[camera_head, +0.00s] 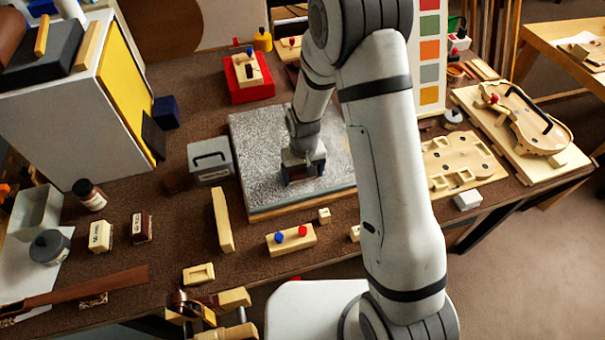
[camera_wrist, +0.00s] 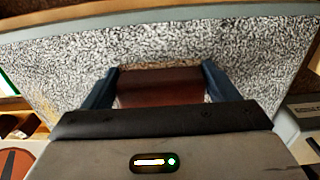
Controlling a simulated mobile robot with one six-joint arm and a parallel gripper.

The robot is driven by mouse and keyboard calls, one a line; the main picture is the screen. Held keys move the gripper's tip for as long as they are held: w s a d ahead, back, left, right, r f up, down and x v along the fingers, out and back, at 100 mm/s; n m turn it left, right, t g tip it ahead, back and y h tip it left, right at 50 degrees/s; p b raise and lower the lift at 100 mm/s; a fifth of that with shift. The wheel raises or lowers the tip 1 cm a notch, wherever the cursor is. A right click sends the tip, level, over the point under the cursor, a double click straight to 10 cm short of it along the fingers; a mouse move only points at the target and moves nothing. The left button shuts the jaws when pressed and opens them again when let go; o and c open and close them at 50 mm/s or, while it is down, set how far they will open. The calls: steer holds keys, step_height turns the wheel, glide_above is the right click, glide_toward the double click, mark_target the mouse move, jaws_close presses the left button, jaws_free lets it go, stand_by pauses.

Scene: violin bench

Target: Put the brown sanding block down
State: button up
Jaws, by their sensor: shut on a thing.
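My gripper (camera_head: 303,178) points down over the grey speckled board (camera_head: 262,185) in the middle of the bench. In the wrist view, my gripper (camera_wrist: 160,82) has its two dark blue fingers on either side of a brown block (camera_wrist: 160,88), shut on it. The block looks like the brown sanding block; its lower part is hidden by the gripper body. In the head view the block is mostly hidden by the gripper. The speckled surface (camera_wrist: 230,45) shows around it in the wrist view. I cannot tell whether the block touches the board.
A grey box with a handle (camera_head: 210,162) stands left of the board. A red tray (camera_head: 248,92) is behind it. A wooden block with blue and red knobs (camera_head: 291,240) lies in front. A violin form (camera_head: 525,118) and pale template (camera_head: 455,165) lie right. Bare board surrounds the gripper.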

mark_target(303, 171)
steer(key=o, duration=1.1)
steer(key=shift+s+d+f, duration=0.15)
steer(key=shift+s+f, duration=0.3)
steer(key=shift+f, duration=0.2)
steer(key=shift+c, duration=0.2)
steer(key=shift+w+r+p, duration=0.15)
steer(key=shift+r+p, duration=0.55)
steer(key=shift+p, duration=0.05)
steer(key=r, duration=0.3)
steer(key=r+b, duration=0.1)
steer(key=r, duration=0.7)
steer(key=shift+w+a, duration=0.2)
steer(key=shift+w, duration=0.1)
steer(key=s+d+r+m+t, duration=0.1)
steer(key=s+d+r, duration=0.3)
steer(key=r, duration=0.2)
steer(key=s+d+r+m, duration=0.1)
steer(key=s+d+r, duration=0.35)
steer(key=r, duration=0.25)
steer(key=s+d+r+m+t, duration=0.1)
steer(key=s+d+r, duration=0.2)
steer(key=s, duration=0.6)
steer(key=shift+s+d+r+t, duration=0.4)
steer(key=shift+d, duration=0.75)
